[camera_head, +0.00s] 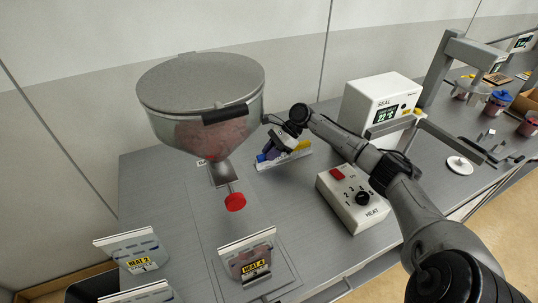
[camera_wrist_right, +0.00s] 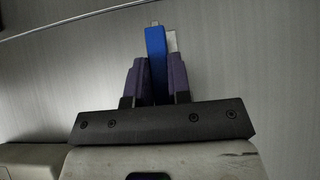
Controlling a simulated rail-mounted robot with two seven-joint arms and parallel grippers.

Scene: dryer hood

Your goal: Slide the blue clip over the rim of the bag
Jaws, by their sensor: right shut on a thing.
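My right gripper (camera_head: 268,153) is at the left end of a small white rack (camera_head: 296,159) beside the hopper. In the right wrist view its purple fingers (camera_wrist_right: 157,75) are shut on the blue clip (camera_wrist_right: 156,45), a narrow upright bar that stands out past the fingertips. In the head view a bit of blue shows at the fingertips; the arm hides part of the rack. A clear bag (camera_head: 236,263) with a yellow "HEAT 4" label stands in a holder at the front, apart from the gripper. My left gripper is not in view.
The large clear hopper (camera_head: 178,117) with its red knob (camera_head: 235,202) stands left of the gripper. A heat control box (camera_head: 345,208) and a sealer (camera_head: 380,100) are to the right. A "HEAT 2" bag (camera_head: 125,248) is at front left. Bench between rack and front bag is mostly clear.

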